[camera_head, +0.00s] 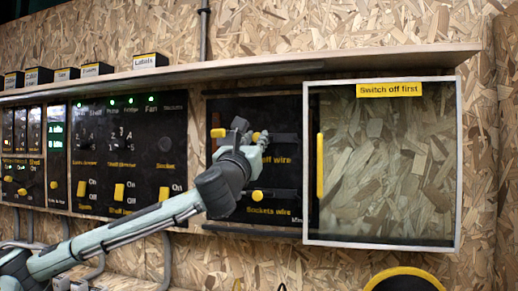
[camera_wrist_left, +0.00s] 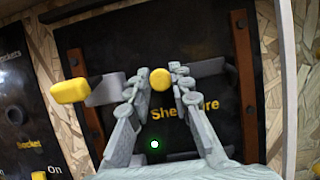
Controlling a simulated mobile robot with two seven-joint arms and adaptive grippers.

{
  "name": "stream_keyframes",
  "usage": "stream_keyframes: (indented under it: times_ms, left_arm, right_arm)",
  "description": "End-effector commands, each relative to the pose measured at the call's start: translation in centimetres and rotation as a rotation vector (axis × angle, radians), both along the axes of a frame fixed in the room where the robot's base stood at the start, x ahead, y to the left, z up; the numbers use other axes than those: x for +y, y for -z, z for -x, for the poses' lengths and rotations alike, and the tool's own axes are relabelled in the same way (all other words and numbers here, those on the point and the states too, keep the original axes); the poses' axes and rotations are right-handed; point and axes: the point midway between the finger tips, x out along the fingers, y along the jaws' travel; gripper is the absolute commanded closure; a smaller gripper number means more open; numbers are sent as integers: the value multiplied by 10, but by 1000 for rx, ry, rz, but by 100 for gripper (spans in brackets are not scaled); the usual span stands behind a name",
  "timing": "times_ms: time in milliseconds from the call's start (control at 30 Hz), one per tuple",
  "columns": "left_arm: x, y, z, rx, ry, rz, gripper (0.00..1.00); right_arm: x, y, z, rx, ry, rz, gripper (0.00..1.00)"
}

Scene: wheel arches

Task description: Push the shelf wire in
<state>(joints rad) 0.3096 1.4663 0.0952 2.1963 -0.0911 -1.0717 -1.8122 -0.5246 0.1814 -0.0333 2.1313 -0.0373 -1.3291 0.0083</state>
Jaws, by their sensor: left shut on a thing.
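The shelf wire has a round yellow knob (camera_wrist_left: 160,79) on a grey bar, on a black panel (camera_wrist_left: 200,40) lettered "Shelf wire", partly hidden by my fingers. My left gripper (camera_wrist_left: 158,82) is shut on this knob, one finger on each side. In the head view my left gripper (camera_head: 257,140) is at the upper row of the black panel, in front of the shelf wire, and covers part of its lettering. A yellow block handle (camera_wrist_left: 68,90) is on the left end of a grey bar in the same row. My right gripper is not in view.
Below is the sockets wire knob (camera_head: 257,195). To the right, a clear framed cover (camera_head: 390,165) with a yellow edge handle carries a "Switch off first" label (camera_head: 389,90). A wooden shelf (camera_head: 300,65) juts out above. Switch panels (camera_head: 130,150) with green lamps are on the left.

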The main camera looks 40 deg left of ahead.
Motion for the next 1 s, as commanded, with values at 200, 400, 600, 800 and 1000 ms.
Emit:
stream_keyframes:
  times_ms: [200, 400, 600, 800, 1000]
  left_arm:
    - [3, 0, 1, 2, -6, 3, 100]
    - [3, 0, 1, 1, -7, 4, 77]
    - [3, 0, 1, 2, -6, 3, 59]
    - [2, 0, 1, 1, -4, 2, 59]
    - [-3, 4, 5, 2, 2, 4, 59]
  right_arm:
    - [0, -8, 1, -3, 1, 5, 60]
    - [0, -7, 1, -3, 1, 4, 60]
    - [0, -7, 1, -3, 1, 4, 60]
    - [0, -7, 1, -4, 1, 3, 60]
    - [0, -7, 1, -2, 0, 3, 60]
